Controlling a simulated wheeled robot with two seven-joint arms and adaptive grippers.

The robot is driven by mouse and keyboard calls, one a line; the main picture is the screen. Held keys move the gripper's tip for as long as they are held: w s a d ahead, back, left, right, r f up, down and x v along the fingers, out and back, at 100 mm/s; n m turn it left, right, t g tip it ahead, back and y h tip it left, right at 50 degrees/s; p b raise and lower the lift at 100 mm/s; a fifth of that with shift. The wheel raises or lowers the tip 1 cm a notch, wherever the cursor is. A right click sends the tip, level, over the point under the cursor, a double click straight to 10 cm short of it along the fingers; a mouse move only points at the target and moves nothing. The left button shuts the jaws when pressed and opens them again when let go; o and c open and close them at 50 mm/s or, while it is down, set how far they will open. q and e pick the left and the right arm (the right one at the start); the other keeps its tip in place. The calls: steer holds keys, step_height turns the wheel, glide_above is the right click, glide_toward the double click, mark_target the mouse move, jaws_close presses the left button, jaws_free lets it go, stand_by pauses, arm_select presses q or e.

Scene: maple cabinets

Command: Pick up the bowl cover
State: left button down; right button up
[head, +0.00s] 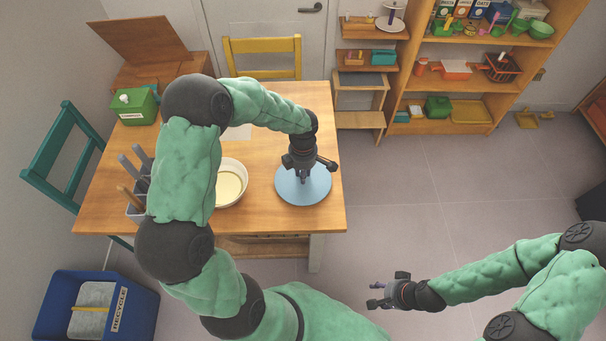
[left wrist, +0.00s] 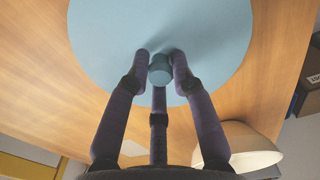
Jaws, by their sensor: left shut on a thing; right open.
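The bowl cover (head: 313,194) is a flat light-blue disc with a small knob, at the right side of the wooden table. It fills the upper part of the left wrist view (left wrist: 110,50). My left gripper (head: 303,177) is above the disc, its fingers closed around the knob (left wrist: 159,74). I cannot tell whether the cover touches the table or hangs just above it. The white bowl (head: 243,176), with pale yellow inside, stands left of the cover, partly hidden by my left arm. My right gripper (head: 377,296) is open and empty, over the floor.
The table (head: 325,148) also holds a green box (head: 134,107) and a grey utensil holder (head: 135,212) at its left. A yellow chair (head: 262,58) stands behind, a teal chair (head: 62,150) at left. A blue recycle bin (head: 130,305) is front left.

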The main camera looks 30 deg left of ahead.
arm_select(q)
steer(key=s+r+p, duration=0.4)
steer(key=s+r, duration=0.7)
steer(key=s, duration=0.3)
steer(key=shift+a+r, duration=0.35)
steer(key=shift+a, duration=0.05)
arm_select(e)
step_height(320, 180, up, 5)
steer(key=shift+f, duration=0.1)
arm_select(q)
steer(key=shift+p, duration=0.3)
